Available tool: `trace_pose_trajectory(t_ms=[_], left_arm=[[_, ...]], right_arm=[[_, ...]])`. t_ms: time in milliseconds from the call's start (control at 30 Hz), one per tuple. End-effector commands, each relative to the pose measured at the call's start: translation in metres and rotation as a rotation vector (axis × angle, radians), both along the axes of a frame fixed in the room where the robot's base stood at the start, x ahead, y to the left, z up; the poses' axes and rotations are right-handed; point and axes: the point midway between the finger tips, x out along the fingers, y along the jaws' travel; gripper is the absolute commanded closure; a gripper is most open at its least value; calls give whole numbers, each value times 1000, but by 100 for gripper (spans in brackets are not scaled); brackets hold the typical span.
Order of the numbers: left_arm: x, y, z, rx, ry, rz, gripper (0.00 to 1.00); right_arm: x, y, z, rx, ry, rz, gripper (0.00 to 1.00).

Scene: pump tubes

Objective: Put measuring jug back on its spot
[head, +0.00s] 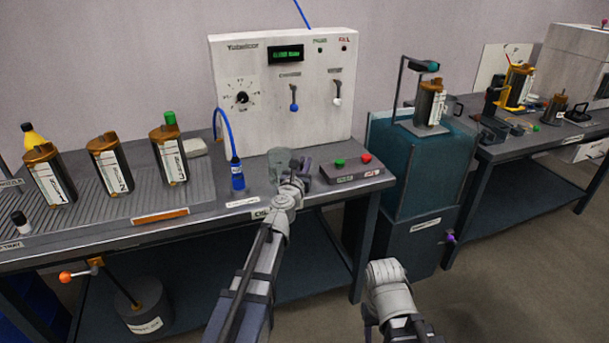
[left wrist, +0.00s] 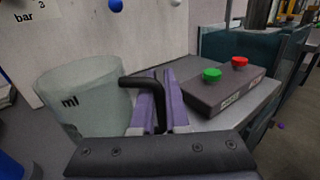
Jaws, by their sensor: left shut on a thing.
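The measuring jug (head: 278,162) is a clear, pale cup at the bench front, below the white control panel. In the left wrist view the jug (left wrist: 82,92) is upright, with an "ml" mark and a black handle (left wrist: 140,82). My left gripper (head: 301,168) is at the jug's right side. Its purple fingers (left wrist: 160,100) are shut on the handle. My arm hides part of the jug's base, so I cannot tell whether it touches the bench. A partly covered label (head: 258,214) is on the bench edge below. Only part of my right arm shows, not its gripper.
A button box (head: 352,168) with green and red buttons stands just right of the jug. A blue bottle (head: 237,175) with a curved blue tube stands to the left. Several labelled canisters (head: 110,165) stand on the ribbed left area. A teal tank (head: 415,165) stands beyond the bench's right end.

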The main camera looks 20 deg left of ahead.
Motion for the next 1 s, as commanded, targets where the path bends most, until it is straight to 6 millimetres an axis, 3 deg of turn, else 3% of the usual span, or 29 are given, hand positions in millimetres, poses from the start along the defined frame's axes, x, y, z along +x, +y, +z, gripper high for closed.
trace_pose_trajectory(t_ms=[33,133,567,600,833,1000], left_arm=[[0,0,-14,0,0,0,100],[0,0,-23,0,0,0,100],[0,0,-26,0,0,0,100],[0,0,-25,0,0,0,84],[0,0,-24,0,0,0,58],[0,0,-24,0,0,0,58]], right_arm=[[0,0,-14,-1,0,0,50],[0,0,-23,-2,-1,0,50],[0,0,-26,-2,-1,1,50],[0,0,-25,-2,-1,1,50],[0,0,-24,-2,-1,1,50],[0,0,-24,-2,-1,1,50]])
